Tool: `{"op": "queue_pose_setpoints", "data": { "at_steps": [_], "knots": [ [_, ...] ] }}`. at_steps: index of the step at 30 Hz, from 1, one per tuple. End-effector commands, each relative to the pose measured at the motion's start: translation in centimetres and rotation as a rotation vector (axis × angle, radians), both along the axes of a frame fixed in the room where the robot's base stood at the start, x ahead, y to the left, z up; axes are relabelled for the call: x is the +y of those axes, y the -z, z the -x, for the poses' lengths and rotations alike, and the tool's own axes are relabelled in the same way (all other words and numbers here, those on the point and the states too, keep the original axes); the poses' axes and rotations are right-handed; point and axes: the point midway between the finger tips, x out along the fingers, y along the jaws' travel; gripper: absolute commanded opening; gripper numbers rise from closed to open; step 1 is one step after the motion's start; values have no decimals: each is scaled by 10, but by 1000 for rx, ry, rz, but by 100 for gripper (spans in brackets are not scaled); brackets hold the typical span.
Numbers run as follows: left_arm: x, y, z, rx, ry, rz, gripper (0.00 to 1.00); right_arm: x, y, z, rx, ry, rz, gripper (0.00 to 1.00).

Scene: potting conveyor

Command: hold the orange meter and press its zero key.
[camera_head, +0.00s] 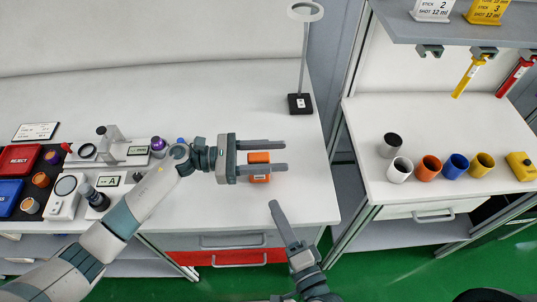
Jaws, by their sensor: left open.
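The orange meter (259,157) lies on the white bench near its right end, with a pale display partly showing; its zero key cannot be made out. My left gripper (286,156) is open, with its fingers pointing right. Its lower finger crosses in front of the meter and hides part of it, while the upper finger passes just beyond the meter's far edge. I cannot tell whether they touch. My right gripper (274,204) is at the bench's front edge, below the meter in the picture, seen edge-on, so its opening does not show.
A stand with a ring top (300,103) rises behind the meter. Left are instruments (108,180), a red REJECT box (18,158) and a blue box (9,195). A separate right bench (382,186) carries several coloured cups and a yellow device (521,165). The bench right of the meter is clear.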

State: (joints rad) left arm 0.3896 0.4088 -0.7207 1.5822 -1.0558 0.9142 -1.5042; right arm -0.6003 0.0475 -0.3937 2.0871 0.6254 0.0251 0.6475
Motion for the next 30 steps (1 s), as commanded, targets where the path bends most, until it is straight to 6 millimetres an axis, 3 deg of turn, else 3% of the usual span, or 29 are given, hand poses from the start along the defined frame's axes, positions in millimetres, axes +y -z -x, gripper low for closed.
{"op": "queue_pose_setpoints", "data": {
  "at_steps": [5, 9, 11, 12, 16, 30],
  "knots": [
    [0, 0, 0, 0, 0, 0, 45, 0, 0, 0, 0, 0, 0, 31],
    [0, 0, 0, 0, 0, 0, 12, 0, 0, 0, 0, 0, 0, 31],
    [0, 0, 0, 0, 0, 0, 0, 0, 0, 0, 0, 0, 0, 31],
    [0, 0, 0, 0, 0, 0, 0, 0, 0, 0, 0, 0, 0, 31],
    [0, 0, 0, 0, 1, 0, 0, 0, 0, 0, 0, 0, 0, 0],
    [0, 0, 0, 0, 1, 0, 0, 0, 0, 0, 0, 0, 0, 0]
  ]
}}
